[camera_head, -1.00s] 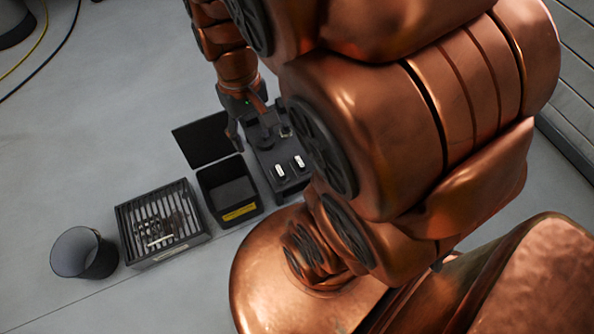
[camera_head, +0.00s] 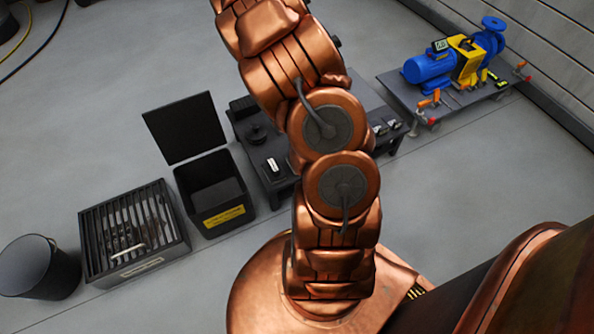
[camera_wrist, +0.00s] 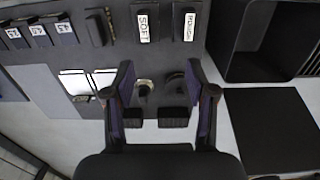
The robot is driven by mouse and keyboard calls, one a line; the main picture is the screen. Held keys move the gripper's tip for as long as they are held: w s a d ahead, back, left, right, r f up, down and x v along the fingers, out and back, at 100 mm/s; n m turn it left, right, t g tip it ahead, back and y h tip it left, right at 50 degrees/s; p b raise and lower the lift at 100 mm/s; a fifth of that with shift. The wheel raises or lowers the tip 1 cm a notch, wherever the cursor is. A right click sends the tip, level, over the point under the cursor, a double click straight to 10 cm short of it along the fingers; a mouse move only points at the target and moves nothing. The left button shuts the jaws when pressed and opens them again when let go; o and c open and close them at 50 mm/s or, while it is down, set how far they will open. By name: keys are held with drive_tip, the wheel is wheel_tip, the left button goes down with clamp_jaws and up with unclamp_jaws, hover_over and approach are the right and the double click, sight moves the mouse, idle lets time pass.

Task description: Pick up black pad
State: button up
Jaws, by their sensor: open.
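In the wrist view, two dark ridged blocks, the left one (camera_wrist: 133,117) and the right one (camera_wrist: 173,117), sit side by side near the table edge. They look like black pads; I cannot tell which is meant. The right one also shows in the head view (camera_head: 243,106), at the table's far left corner. My gripper (camera_wrist: 161,78) is open and empty, its fingers spread to either side of the blocks in the picture. Its height above them is unclear. In the head view my gripper is hidden behind my arm.
Round dark items, one of them (camera_wrist: 175,80), and black holders labelled SOFT (camera_wrist: 144,24) and ROUGH (camera_wrist: 187,24) stand on the table (camera_head: 262,160). Beside it are an open black bin (camera_head: 214,222), its raised lid (camera_head: 185,127), and a slatted crate (camera_head: 165,258). A blue pump (camera_head: 432,72) stands right.

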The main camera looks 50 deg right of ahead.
drive_tip(key=d+f+b, duration=0.1)
drive_tip(key=f, duration=0.3)
drive_tip(key=d+f+b, duration=0.1)
drive_tip(key=f, duration=0.3)
drive_tip(key=d+f+b, duration=0.2)
drive_tip(key=f, duration=0.2)
drive_tip(key=shift+f, duration=0.3)
drive_tip(key=shift+s+f+b, duration=0.1)
drive_tip(key=shift+f+b, duration=1.55)
drive_tip(key=shift+f, duration=2.15)
clamp_jaws()
